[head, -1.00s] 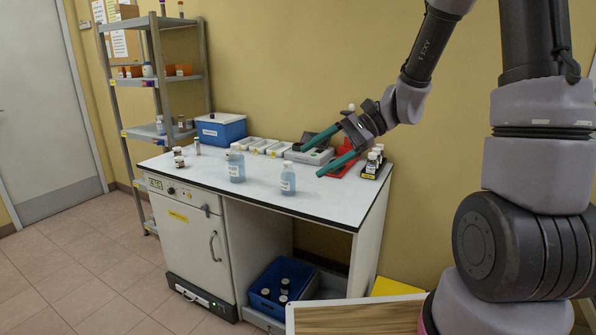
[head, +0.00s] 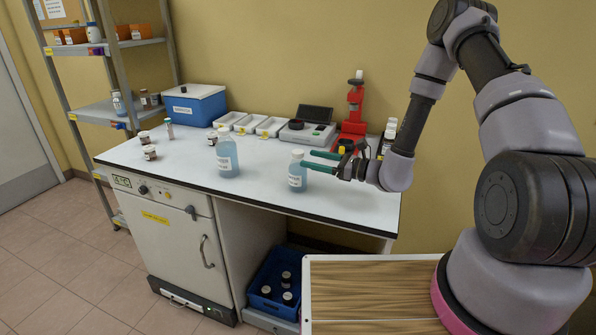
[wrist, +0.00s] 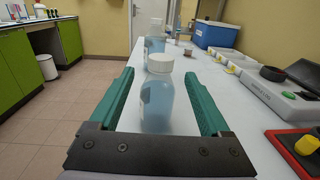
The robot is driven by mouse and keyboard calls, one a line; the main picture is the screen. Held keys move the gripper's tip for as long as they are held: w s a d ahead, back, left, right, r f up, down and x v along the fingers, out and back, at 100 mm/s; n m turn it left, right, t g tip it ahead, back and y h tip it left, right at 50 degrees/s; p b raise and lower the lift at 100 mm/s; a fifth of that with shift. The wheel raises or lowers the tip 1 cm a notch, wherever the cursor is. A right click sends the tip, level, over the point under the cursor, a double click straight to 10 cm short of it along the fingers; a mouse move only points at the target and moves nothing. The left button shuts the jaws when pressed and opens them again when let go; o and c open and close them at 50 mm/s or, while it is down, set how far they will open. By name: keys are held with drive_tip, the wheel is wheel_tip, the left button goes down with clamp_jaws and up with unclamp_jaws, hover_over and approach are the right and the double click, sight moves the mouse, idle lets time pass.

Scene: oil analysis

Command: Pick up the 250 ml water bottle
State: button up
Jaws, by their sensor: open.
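The smaller bottle of pale blue liquid (head: 297,178), with a white cap and white label, stands upright near the table's front edge. The label is too small to read. My gripper (head: 308,160) is open and level, at the bottle's right side near its shoulder. In the wrist view the bottle (wrist: 157,105) shows between the two green fingers (wrist: 159,76), with a gap on each side. I cannot tell how far the fingertips reach around it. A larger blue bottle (head: 227,159) stands to its left, and behind it in the wrist view (wrist: 153,46).
The white table (head: 260,190) is clear in front. A balance (head: 307,132), a red stand (head: 354,120), white trays (head: 250,123) and a blue box (head: 195,104) line the back. Small vials (head: 150,153) stand at the left. A wooden-topped surface (head: 370,285) is below.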

drive_tip(key=x, duration=0.8)
drive_tip(key=shift+w+a+r, duration=0.15)
drive_tip(key=shift+r, duration=0.2)
clamp_jaws()
idle(1.0)
